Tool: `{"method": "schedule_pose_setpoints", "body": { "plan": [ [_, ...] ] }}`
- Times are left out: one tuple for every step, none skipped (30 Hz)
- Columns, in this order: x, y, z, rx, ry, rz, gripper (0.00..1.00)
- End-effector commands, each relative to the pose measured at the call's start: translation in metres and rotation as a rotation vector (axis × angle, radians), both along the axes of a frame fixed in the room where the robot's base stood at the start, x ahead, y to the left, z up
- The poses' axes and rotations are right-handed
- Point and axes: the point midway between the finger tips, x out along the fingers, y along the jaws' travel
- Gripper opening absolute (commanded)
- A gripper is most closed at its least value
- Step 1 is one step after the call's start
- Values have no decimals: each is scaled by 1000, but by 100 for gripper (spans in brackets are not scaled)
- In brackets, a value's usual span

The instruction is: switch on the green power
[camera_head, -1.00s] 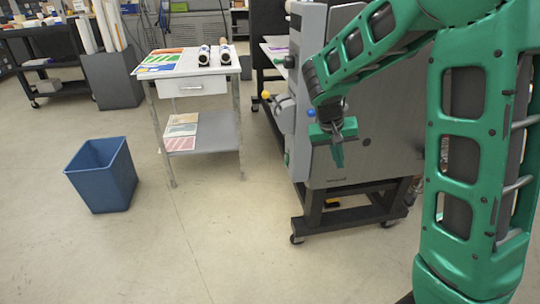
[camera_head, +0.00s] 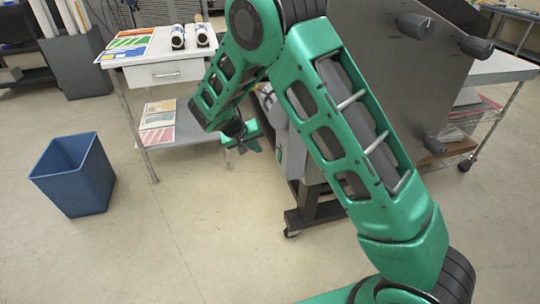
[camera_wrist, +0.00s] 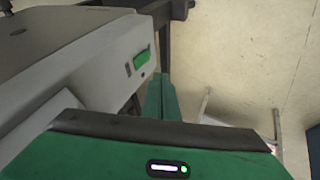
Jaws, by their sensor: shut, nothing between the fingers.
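The laminator is a grey machine on a dark wheeled stand; its large side panel (camera_head: 385,75) shows in the head view, partly behind my arm. In the wrist view, the green power switch (camera_wrist: 142,59) sits on the end face of the light grey laminator housing (camera_wrist: 85,50). A small dark mark lies beside the switch. My gripper (camera_head: 240,146) is left of the laminator's front end in the head view. Its green fingers (camera_wrist: 161,97) are shut and empty in the wrist view, pointing just right of and below the switch, with no clear contact.
A white table (camera_head: 165,72) with prints and rolls stands behind my gripper. A blue bin (camera_head: 75,175) stands on the floor at left. Black knobs (camera_head: 476,46) stick out of the laminator's side panel. The floor between bin and laminator is clear.

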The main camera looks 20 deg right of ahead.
Motion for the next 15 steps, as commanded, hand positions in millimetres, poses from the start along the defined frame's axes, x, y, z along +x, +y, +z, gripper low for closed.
{"method": "schedule_pose_setpoints", "body": {
  "plan": [
    [0, 6, 0, 0, 0, 7, 0],
    [-1, 8, 0, 0, 0, 10, 0],
    [-1, 12, 0, 0, 0, 14, 0],
    [-1, 14, 0, 1, 0, 16, 0],
    [-1, 15, 0, 0, 0, 18, 0],
    [-1, 17, 0, 0, 0, 20, 0],
    [-1, 17, -1, 0, 0, 20, 0],
    [-1, 18, -1, -1, 1, 21, 0],
    [-1, 18, -3, -1, 1, 22, 0],
    [0, 18, -4, 0, 2, 23, 0],
    [1, 17, -6, 0, 2, 23, 0],
    [2, 16, -10, -1, 3, 24, 0],
    [3, 14, -13, -1, 3, 24, 0],
    [4, 13, -16, -1, 3, 24, 0],
    [6, 10, -22, -1, 4, 24, 0]
  ]
}}
